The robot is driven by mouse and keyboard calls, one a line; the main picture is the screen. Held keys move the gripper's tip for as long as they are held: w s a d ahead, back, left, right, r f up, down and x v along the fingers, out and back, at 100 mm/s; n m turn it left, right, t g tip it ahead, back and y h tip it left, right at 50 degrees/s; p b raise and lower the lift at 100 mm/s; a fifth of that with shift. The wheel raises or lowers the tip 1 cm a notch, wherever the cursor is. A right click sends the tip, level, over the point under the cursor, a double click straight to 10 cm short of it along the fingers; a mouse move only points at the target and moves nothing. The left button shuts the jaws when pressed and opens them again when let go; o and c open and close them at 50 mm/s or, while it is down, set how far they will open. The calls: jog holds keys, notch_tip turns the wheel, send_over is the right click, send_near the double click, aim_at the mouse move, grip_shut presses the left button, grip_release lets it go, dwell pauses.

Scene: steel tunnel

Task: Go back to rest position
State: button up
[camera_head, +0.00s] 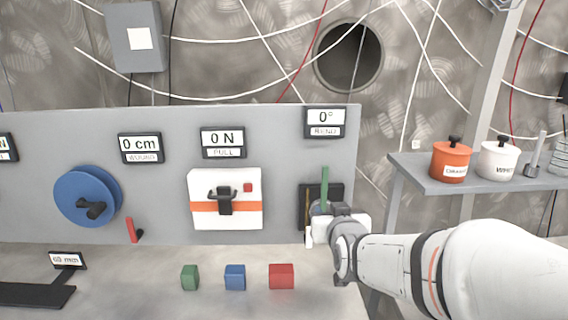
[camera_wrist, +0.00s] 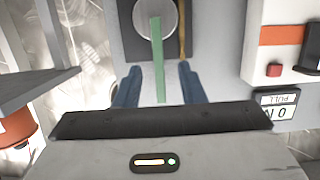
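My gripper (camera_head: 322,222) is in front of the bend station at the right end of the grey panel. In the wrist view its two blue fingers (camera_wrist: 158,78) stand apart, open. A green upright strip (camera_head: 325,186) rises from the dark bend fixture (camera_head: 334,192); my gripper hides its lower part. In the wrist view the green strip (camera_wrist: 157,48) shows between the fingers, with clear gaps on both sides. Whether it lies level with the fingertips or beyond them, I cannot tell. The bend display (camera_head: 325,122) reads 0°.
The panel (camera_head: 285,140) also bears a blue wheel (camera_head: 88,196) and a white pull box (camera_head: 226,199). Green (camera_head: 190,277), blue (camera_head: 235,277) and red (camera_head: 281,276) blocks lie on the bench. A shelf (camera_head: 425,180) with orange (camera_head: 451,162) and white (camera_head: 498,160) pots stands right, above my arm.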

jog(key=s+d+f+g, duration=0.1)
jog(key=s+f+g, duration=0.4)
jog(key=s, duration=0.7)
jog(key=s+d+f+g, duration=0.1)
jog(key=s+f+g, duration=0.5)
jog(key=s, duration=0.6)
jog(key=shift+g, duration=0.8)
jog(key=shift+f, duration=0.1)
